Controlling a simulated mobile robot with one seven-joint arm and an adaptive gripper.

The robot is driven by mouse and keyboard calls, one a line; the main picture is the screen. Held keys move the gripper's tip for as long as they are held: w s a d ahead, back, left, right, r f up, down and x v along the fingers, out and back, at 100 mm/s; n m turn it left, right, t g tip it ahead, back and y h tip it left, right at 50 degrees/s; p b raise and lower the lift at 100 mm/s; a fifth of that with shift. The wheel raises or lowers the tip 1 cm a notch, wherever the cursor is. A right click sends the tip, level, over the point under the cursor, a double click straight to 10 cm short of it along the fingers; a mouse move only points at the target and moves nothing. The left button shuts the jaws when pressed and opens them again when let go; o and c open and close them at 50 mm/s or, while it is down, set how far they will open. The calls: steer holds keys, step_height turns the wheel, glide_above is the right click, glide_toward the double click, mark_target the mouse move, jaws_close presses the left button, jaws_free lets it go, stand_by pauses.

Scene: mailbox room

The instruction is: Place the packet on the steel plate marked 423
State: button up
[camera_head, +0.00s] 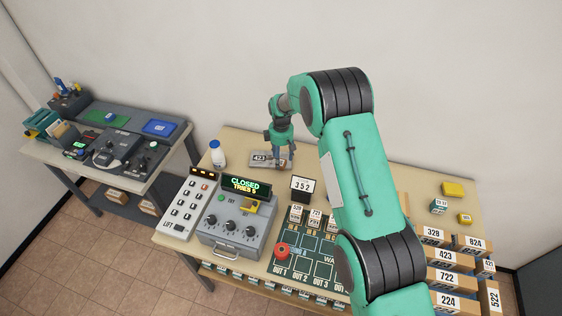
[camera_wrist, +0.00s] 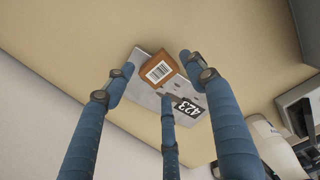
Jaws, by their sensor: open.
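The packet (camera_wrist: 158,71), a small brown box with a white barcode label, shows in the wrist view on the steel plate (camera_wrist: 149,99). It lies towards the plate's edge, at the end away from the black 423 tag (camera_wrist: 187,108). The plate (camera_head: 258,163) also shows at the back of the table in the head view; the packet cannot be made out there, behind my fingers. My gripper (camera_head: 281,158) is over the plate's right part. In the wrist view its blue fingers (camera_wrist: 158,75) are open around the packet, with gaps visible between them and the box.
A white bottle (camera_head: 217,154), a grey control box (camera_head: 238,226) reading CLOSED and a 352 sign (camera_head: 303,187) stand near the plate. Numbered boxes (camera_head: 445,259) fill the right end. A dark green board (camera_head: 312,250) lies at the front. A second table stands left.

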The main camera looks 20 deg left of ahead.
mark_target(281, 163)
step_height(281, 163, up, 9)
stand_by(0.5)
steer(key=shift+r, duration=0.15)
stand_by(0.4)
